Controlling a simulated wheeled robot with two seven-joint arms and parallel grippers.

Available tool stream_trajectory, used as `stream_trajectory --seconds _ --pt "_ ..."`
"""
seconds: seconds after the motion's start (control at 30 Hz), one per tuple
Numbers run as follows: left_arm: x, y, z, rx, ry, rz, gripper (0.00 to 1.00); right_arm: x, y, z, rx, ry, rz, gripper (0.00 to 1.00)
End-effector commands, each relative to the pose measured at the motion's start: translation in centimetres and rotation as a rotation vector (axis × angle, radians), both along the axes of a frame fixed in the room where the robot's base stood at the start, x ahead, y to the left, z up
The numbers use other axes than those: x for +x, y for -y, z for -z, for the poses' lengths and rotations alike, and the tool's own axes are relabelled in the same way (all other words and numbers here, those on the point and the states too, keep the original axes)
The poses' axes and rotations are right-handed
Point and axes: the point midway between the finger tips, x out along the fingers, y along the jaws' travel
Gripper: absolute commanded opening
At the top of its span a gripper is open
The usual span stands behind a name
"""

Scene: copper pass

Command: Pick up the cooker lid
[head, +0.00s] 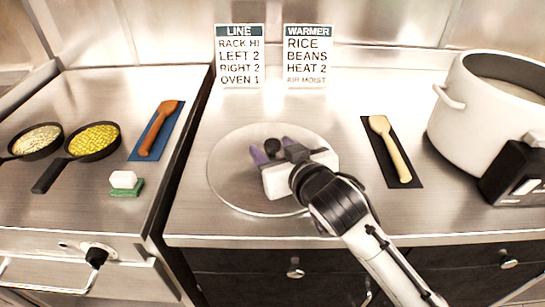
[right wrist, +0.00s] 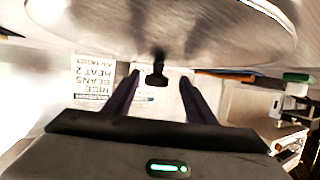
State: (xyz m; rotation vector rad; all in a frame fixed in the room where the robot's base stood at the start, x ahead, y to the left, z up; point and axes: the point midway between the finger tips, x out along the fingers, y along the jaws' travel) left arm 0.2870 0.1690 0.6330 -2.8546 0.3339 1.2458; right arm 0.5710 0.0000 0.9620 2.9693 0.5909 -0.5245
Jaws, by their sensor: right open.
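The cooker lid (head: 232,181) is a round, clear disc with a pale rim, lying on the steel counter in the head view. Its black knob (head: 272,145) stands up from the middle. The lid also fills the top of the right wrist view (right wrist: 170,22), with the knob (right wrist: 157,80) below it in the picture. My right gripper (head: 270,148) is over the lid, its purple fingers open on either side of the knob, with a gap on both sides. The white cooker (head: 470,115) stands open at the right. My left gripper is not in view.
A cream spatula (head: 391,150) lies on a dark mat right of the lid. An orange spatula (head: 157,128) on a blue mat, two pans (head: 93,142) and a green-and-white sponge (head: 124,184) are at left. Two sign cards (head: 239,55) stand behind the lid.

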Motion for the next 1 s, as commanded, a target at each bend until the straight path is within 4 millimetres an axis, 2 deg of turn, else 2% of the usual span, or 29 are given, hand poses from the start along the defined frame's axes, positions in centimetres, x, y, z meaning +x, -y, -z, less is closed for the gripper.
stream_trajectory --seconds 0.17,0.43,0.77,0.87,1.0 --pt "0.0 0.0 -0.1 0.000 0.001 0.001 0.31 1.2 -0.3 0.2 0.000 0.000 0.001 0.50" --pt "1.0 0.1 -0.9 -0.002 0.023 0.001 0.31 4.6 -1.4 1.1 -0.001 -0.001 0.000 0.50" --pt "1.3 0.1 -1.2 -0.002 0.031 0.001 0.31 5.2 -1.7 1.4 0.002 0.000 -0.001 0.50" --pt "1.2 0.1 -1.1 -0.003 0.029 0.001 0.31 5.2 -1.7 1.4 0.001 0.000 -0.001 0.37" --pt "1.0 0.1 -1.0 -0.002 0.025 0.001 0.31 5.2 -1.7 1.4 0.001 0.000 -0.001 0.13"
